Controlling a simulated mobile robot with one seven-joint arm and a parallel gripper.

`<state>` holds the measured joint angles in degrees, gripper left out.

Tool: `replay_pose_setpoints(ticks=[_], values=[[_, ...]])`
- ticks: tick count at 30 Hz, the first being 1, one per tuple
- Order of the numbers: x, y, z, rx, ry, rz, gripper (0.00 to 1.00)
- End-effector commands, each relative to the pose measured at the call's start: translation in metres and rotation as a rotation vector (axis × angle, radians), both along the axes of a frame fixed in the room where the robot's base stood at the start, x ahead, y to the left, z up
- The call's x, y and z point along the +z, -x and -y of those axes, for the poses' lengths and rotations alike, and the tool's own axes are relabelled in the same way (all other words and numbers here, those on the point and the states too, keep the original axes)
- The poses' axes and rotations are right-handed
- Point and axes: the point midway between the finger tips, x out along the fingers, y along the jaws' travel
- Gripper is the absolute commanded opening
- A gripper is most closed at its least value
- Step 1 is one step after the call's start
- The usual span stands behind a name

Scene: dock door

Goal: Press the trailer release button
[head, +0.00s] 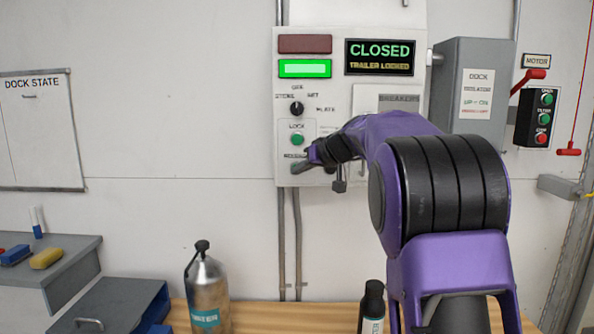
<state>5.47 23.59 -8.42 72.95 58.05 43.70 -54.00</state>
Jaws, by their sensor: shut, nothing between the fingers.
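The control panel (345,28) is on the wall at the upper middle. Its display (380,57) reads CLOSED and TRAILER LOCKED. A green lamp (304,68) is lit below a dark red lamp (303,44). A black rotary knob (296,108) sits above a green button (297,139) labelled LOCK. A label below it, partly covered and probably reading RELEASE, is beside my gripper (303,167). My gripper is shut and empty, in front of the panel's lower left part.
A grey box (470,55) and a motor button station (541,118) are right of the panel.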

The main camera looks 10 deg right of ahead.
Motion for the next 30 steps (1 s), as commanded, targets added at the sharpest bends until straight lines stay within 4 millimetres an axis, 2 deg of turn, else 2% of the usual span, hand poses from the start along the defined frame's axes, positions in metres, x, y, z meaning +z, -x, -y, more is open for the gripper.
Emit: replay_pose_setpoints(ticks=[30], values=[[-0.0002, -0.0086, 0.001, 0.001, 0.0, 0.0, 0.0]])
